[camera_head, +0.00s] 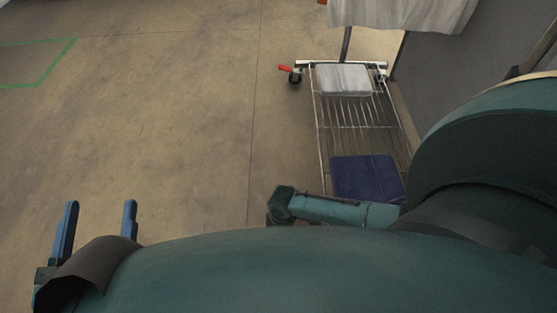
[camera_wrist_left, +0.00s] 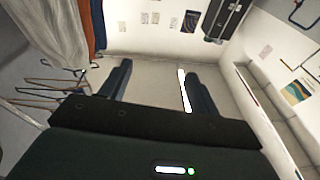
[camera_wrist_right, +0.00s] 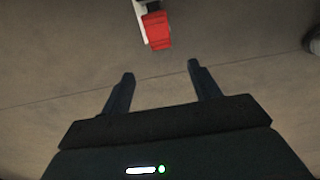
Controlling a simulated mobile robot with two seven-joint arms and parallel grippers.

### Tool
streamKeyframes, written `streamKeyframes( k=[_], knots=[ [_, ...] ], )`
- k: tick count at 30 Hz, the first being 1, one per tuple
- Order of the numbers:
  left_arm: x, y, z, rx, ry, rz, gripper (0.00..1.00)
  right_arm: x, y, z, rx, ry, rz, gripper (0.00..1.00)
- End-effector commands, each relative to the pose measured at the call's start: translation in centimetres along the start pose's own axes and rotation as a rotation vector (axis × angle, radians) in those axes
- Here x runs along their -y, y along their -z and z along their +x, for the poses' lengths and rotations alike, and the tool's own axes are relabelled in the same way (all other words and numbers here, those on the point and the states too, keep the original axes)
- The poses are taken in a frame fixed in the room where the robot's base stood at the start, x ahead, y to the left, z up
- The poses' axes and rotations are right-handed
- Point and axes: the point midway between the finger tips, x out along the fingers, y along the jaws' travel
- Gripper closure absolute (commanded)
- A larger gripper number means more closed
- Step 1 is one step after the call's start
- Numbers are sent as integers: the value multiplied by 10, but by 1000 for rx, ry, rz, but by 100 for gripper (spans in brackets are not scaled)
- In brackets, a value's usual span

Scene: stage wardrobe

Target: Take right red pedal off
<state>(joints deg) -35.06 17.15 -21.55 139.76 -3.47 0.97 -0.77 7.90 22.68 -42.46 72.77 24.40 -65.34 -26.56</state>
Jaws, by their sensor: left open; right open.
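A small red pedal (camera_head: 284,68) sticks out at the left end of the cart's far crossbar, beside a dark caster, in the head view. It also shows in the right wrist view as a red block (camera_wrist_right: 157,30) on a pale bar, beyond my fingertips and apart from them. My right gripper (camera_wrist_right: 161,72) is open and empty, with bare floor between its fingers. In the head view its fingers are hidden behind my arm. My left gripper (camera_head: 100,212) is open and empty over the floor at lower left, away from the cart.
The wire-shelf cart (camera_head: 320,135) stands by a grey wall. It carries a folded grey cloth (camera_head: 343,79) and a dark blue folded cloth (camera_head: 367,178). A pale garment (camera_head: 400,14) hangs above its far end. The floor left of the cart is clear.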

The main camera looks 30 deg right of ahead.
Motion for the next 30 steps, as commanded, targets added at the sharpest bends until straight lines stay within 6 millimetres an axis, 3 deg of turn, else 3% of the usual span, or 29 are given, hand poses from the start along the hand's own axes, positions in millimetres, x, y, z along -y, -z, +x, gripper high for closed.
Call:
streamKeyframes(
  k=[2, 5, 15, 22, 30],
  knots=[
    [-2, -6, -1, -14, -7, -21, 38, 1, 0, 21, 0, 1, 0, 38],
    [2, 3, 6, -99, -18, 17, 38, 0, 0, 44, 0, 0, 0, 38],
    [13, 54, 18, -444, -47, 233, 38, -1, 1, 102, -2, -2, 2, 38],
    [13, 72, 17, -550, -56, 301, 38, 0, 1, 116, -3, -2, 1, 38],
    [13, 75, 17, -562, -57, 308, 38, 0, 1, 116, -3, -2, 1, 38]
  ],
)
